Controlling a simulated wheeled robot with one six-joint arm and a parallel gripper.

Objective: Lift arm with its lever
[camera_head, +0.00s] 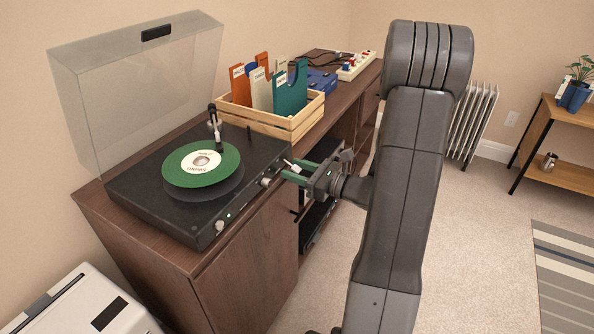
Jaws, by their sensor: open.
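A black turntable (133,205) sits on the wooden cabinet with its clear lid (130,75) raised. A green record with a cream label (201,163) lies on its platter. The tonearm (216,128) is at the platter's back right, its front end over or near the record; I cannot tell if it touches. A small white-tipped lever (291,163) shows at the right front corner, by a knob (266,182). My gripper (295,174) is open, its green-padded fingers pointing left at this corner, close to the lever. I cannot tell whether they touch it.
A wooden crate (268,125) with coloured record dividers stands behind the turntable. A blue case (318,82) and a white power strip (357,66) lie farther back. A white box (78,305) is at the lower left. Carpet lies open to the right.

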